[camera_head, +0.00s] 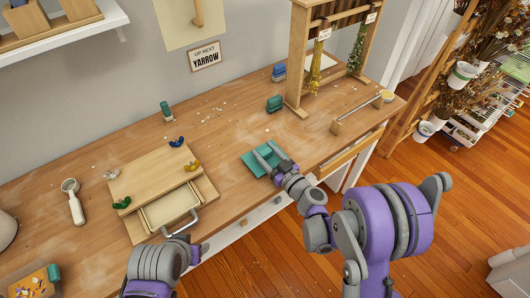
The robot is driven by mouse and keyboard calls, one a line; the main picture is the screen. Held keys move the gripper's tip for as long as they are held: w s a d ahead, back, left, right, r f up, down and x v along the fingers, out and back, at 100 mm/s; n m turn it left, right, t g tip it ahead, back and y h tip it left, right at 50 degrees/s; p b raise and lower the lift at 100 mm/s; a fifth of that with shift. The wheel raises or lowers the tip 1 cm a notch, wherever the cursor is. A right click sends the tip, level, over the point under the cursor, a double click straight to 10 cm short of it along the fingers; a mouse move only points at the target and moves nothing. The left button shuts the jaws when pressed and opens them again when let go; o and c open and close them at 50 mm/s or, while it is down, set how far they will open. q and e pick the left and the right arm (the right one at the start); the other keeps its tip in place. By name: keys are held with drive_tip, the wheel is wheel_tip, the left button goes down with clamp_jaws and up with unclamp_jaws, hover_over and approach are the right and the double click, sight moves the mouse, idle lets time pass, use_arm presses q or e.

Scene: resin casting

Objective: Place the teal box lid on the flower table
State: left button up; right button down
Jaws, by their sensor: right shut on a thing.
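The flat teal box lid (249,164) is at the front middle of the wooden table (235,215). My right gripper (266,155) is shut on it from the front right, and its fingers cover part of it. I cannot tell whether the lid touches the tabletop. My left arm is at the bottom, in front of the table's front edge; its gripper (197,250) shows only in part near the handled wooden box, so its jaws are unclear. Which surface is the flower table is not certain; dried flowers (487,50) stand on the wooden rack at the right.
A wooden frame (297,60) with hanging bunches stands at the back right, near teal (274,103) and blue (279,72) blocks. A wooden tool (357,115) lies right. The middle is mostly clear.

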drive_tip(key=shift+f, duration=0.15)
drive_tip(key=shift+c, duration=0.9)
unclamp_jaws()
